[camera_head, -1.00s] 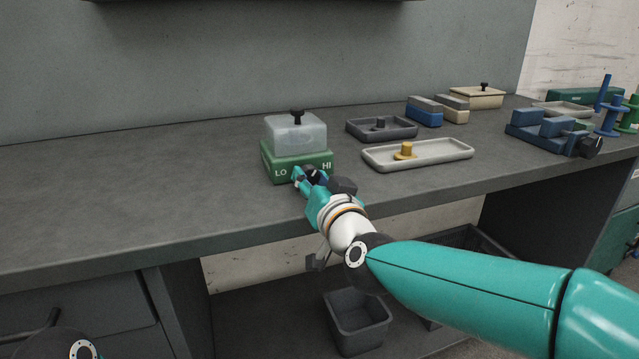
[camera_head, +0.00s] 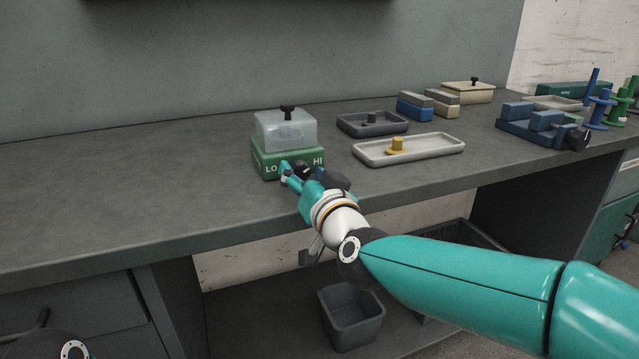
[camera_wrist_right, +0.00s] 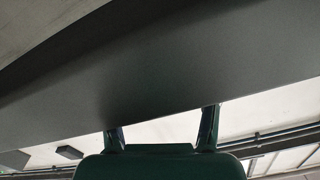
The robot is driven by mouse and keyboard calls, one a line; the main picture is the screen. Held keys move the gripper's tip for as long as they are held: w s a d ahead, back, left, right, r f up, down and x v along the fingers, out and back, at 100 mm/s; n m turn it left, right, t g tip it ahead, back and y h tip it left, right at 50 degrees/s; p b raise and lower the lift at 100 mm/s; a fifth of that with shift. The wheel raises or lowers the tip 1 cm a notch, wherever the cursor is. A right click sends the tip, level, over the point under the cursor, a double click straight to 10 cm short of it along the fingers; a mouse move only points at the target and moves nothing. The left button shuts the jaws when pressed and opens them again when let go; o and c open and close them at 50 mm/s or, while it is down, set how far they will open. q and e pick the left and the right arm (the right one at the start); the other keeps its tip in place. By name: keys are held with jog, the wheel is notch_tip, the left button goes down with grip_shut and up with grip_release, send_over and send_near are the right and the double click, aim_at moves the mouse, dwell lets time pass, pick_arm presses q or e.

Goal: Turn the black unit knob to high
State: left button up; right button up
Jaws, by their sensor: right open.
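The green unit (camera_head: 260,164) stands on the bench, with LO at the left and HI at the right of its front face. A translucent box with a small black handle (camera_head: 288,112) sits on top of it. The black unit knob (camera_head: 303,168) is on the front face between the labels, partly hidden by my right gripper; its pointing direction cannot be made out. My right gripper (camera_head: 291,171) is open, its fingers at the knob; contact cannot be told. Its two spread fingers (camera_wrist_right: 161,132) show in the right wrist view, where the knob does not. My left gripper is out of view.
Right of the unit are a dark tray (camera_head: 347,130) and a pale tray (camera_head: 440,149) with a yellow piece. Farther right are blue and beige blocks, a blue fixture (camera_head: 535,128) and spools. The bench is clear to the left. A grey bin (camera_head: 352,325) is below.

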jog(key=v, duration=1.1)
jog(key=shift+s, duration=0.3)
jog(key=shift+d, duration=0.2)
